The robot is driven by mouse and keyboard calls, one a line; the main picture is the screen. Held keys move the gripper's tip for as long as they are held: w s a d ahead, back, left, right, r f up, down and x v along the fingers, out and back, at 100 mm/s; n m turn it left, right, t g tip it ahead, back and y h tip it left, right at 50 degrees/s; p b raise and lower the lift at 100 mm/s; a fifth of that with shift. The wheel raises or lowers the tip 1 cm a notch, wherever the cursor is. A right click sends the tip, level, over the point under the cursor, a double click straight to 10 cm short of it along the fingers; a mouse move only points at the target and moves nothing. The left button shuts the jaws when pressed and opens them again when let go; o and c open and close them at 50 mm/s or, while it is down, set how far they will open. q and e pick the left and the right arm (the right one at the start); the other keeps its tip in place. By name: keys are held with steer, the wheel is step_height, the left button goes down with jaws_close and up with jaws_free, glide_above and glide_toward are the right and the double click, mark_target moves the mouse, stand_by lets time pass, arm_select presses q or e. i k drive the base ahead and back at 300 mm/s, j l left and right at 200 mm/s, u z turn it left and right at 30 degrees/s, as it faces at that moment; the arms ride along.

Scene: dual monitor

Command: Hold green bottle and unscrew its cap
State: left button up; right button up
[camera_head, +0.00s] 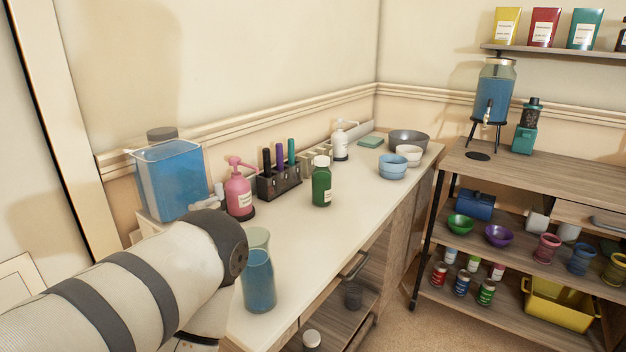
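The green bottle (322,187) stands upright on the pale counter (345,207), near its middle. It has a white cap (321,161) on top and a small pale label on its front. My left arm comes in from the lower left and ends near the left end of the counter, well apart from the bottle. Its gripper does not show. My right gripper is not in the view. Nothing touches the bottle or its cap.
A blue-filled tank (176,182), pink pump bottle (239,192) and marker holder (279,182) line the wall. A glass of blue liquid (259,280) stands in front, beside my arm. Bowls (394,166) sit farther back. The counter right and in front of the bottle is clear.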

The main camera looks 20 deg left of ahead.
mark_target(322, 177)
steer(key=i+l+u, duration=0.35)
steer(key=l, duration=0.25)
steer(key=i+l+u, duration=0.35)
steer(key=l, duration=0.35)
